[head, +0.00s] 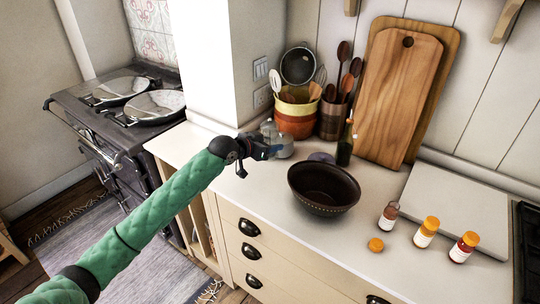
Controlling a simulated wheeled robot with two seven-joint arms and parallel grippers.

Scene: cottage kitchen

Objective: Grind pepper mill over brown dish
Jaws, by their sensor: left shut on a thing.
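The brown dish (322,206) is a dark, wide bowl standing upright on the pale worktop, its inside empty as far as I see. My left gripper (268,151) is left of and behind the dish, at the worktop's left part. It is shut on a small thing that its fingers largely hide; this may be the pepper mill. Clear, grey-topped glass containers (285,145) show right behind the fingers, and I cannot tell whether one of them is the held thing. Nothing is held over the dish. My right gripper is out of view.
A dark bottle (345,145) stands behind the dish, near a purple item (321,158). Utensil crocks (295,120) and wooden boards (398,95) line the wall. Orange-capped jars (426,232) and a loose cap (376,245) are at right. A stove (115,110) is at left.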

